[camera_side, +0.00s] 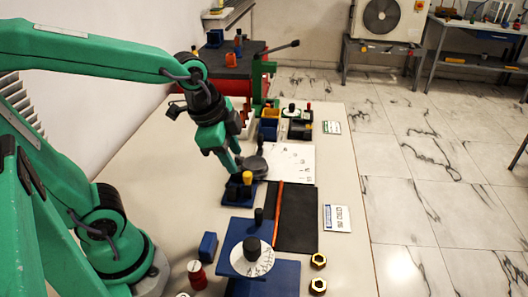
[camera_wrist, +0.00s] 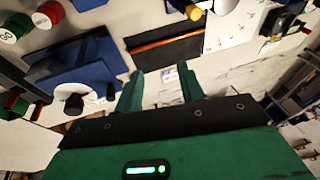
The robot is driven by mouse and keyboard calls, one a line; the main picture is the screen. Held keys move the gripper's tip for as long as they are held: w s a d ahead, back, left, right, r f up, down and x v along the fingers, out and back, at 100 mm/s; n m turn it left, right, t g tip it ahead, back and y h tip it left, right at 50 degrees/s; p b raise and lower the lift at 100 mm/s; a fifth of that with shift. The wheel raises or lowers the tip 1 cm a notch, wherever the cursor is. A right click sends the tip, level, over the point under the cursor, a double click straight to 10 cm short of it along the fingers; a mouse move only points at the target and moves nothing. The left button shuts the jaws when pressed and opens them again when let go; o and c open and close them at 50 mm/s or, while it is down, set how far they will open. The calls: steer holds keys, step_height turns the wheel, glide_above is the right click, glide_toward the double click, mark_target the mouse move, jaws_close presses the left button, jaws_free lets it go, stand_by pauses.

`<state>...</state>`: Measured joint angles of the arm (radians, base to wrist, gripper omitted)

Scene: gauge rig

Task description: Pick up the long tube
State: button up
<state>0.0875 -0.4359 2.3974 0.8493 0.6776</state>
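The long tube looks to be the thin orange-red rod (camera_side: 278,208) lying along the left part of a black mat (camera_side: 298,218). In the wrist view the rod (camera_wrist: 165,43) lies across the dark mat (camera_wrist: 165,57), beyond my fingertips. My gripper (camera_side: 237,170) is above the table, up and left of the rod in the side view, close to a blue block with a yellow knob (camera_side: 247,178). In the wrist view my gripper (camera_wrist: 160,72) has its two green fingers apart, with nothing held between them. The fingertips are partly hard to see in the side view.
A blue stand with a white dial and black knob (camera_side: 252,258) is near the mat's front end. Brass nuts (camera_side: 318,261), a labelled white meter (camera_side: 338,218) and a red cylinder (camera_side: 196,274) stand nearby. A white printed sheet (camera_side: 290,162) lies behind the mat.

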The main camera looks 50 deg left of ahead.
steer(key=w+d+f+m+g, duration=0.2)
steer(key=w+d+f+m, duration=0.3)
steer(key=m, duration=0.4)
steer(key=m+g, duration=0.2)
steer(key=m, duration=0.7)
glide_above(275, 231)
step_height(275, 231, down, 8)
steer(key=shift+f, duration=0.2)
steer(key=shift+a+f, duration=0.1)
steer(key=shift+f, duration=1.15)
steer(key=shift+f, duration=0.1)
steer(key=shift+f, duration=2.55)
jaws_close()
